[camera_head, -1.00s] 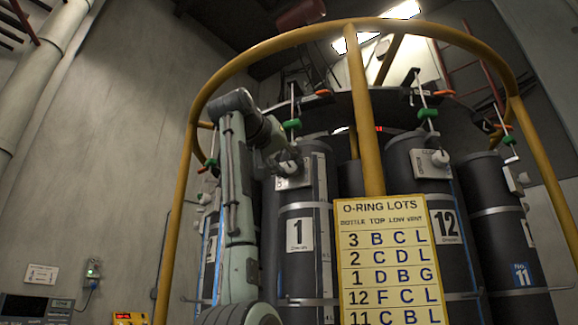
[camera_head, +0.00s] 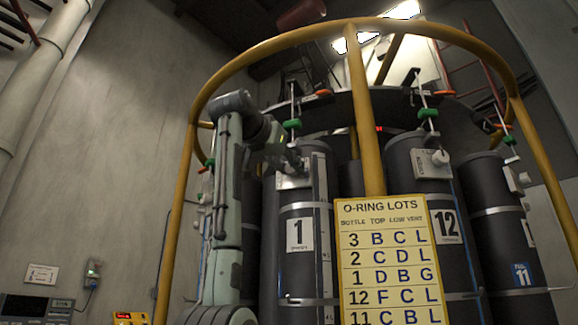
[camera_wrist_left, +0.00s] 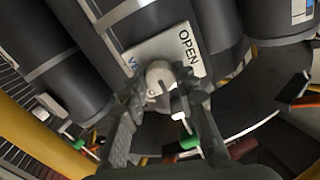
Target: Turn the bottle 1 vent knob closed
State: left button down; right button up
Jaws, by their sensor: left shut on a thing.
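Bottle 1 (camera_head: 299,270) is a dark upright cylinder with a white "1" label and metal bands. Its pale vent plate (camera_head: 293,182) is near the top; in the left wrist view the plate (camera_wrist_left: 190,52) shows "OPEN" and partly hidden blue lettering. The round whitish vent knob (camera_wrist_left: 160,76) sits on the plate. My left gripper (camera_head: 291,160) is at the knob, and in the left wrist view its fingers (camera_wrist_left: 163,92) are shut on it from both sides. The fingers cover part of the knob. My right gripper is not in view.
A yellow tubular frame (camera_head: 357,90) curves around the bottles. A yellow "O-RING LOTS" board (camera_head: 390,262) hangs in front. Bottle 12 (camera_head: 420,180) stands to the right. Green-handled rods (camera_head: 291,124) hang above. Open room lies left of the frame.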

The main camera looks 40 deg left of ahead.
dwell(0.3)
pick_arm(q)
jog(key=c, duration=1.2)
grip_release()
jog(key=s, duration=0.4)
jog(key=s+d, duration=0.1)
jog(key=s, duration=0.3)
jog(key=s+d, duration=0.1)
jog(key=s, duration=0.2)
jog(key=shift+s+d, duration=0.1)
jog(key=shift+s, duration=0.3)
